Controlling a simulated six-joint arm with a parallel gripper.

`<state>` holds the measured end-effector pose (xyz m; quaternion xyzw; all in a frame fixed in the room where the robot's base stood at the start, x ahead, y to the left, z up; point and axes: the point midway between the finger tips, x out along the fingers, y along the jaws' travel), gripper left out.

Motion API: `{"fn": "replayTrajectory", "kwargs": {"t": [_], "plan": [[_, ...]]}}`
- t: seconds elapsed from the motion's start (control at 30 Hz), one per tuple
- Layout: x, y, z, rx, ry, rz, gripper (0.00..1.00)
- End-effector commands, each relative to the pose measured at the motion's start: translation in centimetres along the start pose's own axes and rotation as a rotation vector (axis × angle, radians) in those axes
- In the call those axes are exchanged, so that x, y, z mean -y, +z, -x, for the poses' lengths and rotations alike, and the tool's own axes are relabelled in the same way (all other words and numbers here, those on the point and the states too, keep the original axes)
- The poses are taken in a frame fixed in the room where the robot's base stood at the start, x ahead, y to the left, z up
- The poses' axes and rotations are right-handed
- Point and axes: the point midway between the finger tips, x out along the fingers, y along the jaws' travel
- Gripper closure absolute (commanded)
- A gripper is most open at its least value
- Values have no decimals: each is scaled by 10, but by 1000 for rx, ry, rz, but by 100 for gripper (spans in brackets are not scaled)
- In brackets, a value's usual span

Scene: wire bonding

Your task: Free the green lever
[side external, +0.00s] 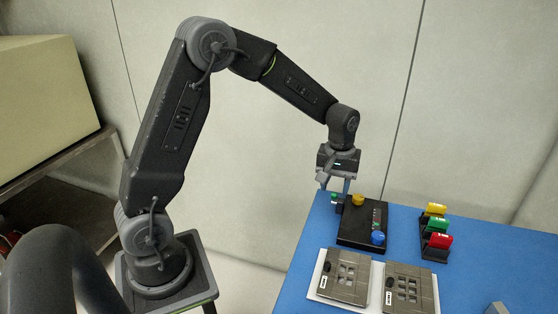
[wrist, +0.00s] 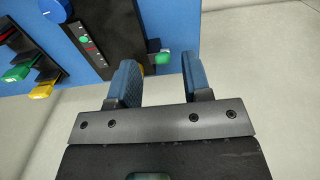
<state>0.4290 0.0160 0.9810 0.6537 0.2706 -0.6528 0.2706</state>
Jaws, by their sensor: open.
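A small green-tipped lever (side external: 335,197) sticks out from the left side of a black control box (side external: 357,228) on the blue table. In the wrist view the green tip (wrist: 162,58) shows in the gap between my two blue fingers, nearer the left one in the picture. My gripper (side external: 334,186) points down at the table's far left corner, just above the lever. Its fingers (wrist: 158,65) are open, with nothing gripped. I cannot tell whether the fingertips reach down beside the lever.
The box carries a yellow knob (side external: 358,200) close to my gripper and a blue knob (side external: 378,238). A black rack (side external: 428,248) to the right holds yellow, green and red pieces. Two grey plates (side external: 345,277) (side external: 408,288) lie in front on a white tray.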

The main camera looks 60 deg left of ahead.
Motion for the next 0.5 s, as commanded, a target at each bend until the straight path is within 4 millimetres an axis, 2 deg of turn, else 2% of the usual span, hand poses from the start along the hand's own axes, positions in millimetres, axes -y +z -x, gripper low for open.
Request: {"fn": "replayTrajectory", "kwargs": {"t": [0.03, 0.3, 0.5], "plan": [[0, -1, 11, -4, 3, 0, 55], [0, -1, 63, -3, 2, 0, 55], [10, 26, 90, -51, 35, -95, 55]]}}
